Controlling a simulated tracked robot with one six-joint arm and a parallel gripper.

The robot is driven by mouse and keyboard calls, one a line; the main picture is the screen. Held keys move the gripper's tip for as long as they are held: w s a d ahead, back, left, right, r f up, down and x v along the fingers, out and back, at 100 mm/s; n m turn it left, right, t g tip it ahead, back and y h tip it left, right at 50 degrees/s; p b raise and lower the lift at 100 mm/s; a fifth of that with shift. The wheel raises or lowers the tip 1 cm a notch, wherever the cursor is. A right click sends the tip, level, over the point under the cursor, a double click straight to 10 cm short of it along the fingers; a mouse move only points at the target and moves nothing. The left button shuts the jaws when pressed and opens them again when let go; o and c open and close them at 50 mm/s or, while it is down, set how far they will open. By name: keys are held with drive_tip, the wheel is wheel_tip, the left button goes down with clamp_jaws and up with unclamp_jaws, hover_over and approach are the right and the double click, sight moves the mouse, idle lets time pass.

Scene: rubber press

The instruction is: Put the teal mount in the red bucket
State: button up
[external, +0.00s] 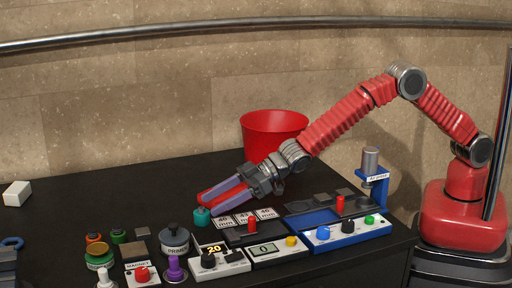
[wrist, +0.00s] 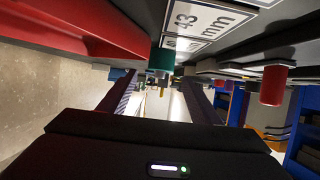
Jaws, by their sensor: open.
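The teal mount (external: 201,217) is a small teal piece standing on the black table, left of the white size cards. In the wrist view the teal mount (wrist: 161,59) shows just beyond my fingertips, roughly centred between them. My gripper (external: 204,204) is open, reaching low to the left with its fingertips close to the mount. It also shows in the wrist view (wrist: 160,85), with nothing held between the fingers. I cannot tell whether a finger touches the mount. The red bucket (external: 274,123) stands upright behind my gripper; its inside bottom is hidden.
White size cards (external: 244,217) lie right of the mount. A blue press (external: 374,180) and control boxes (external: 278,249) with knobs stand to the right and front. A grey primer pot (external: 174,241) and several small jars stand front left. The table's back left is mostly clear.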

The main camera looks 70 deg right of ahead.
drive_tip(key=shift+x, duration=1.1)
drive_tip(key=c, duration=1.3)
drive_tip(key=shift+r, duration=0.15)
drive_tip(key=shift+r, duration=4.85)
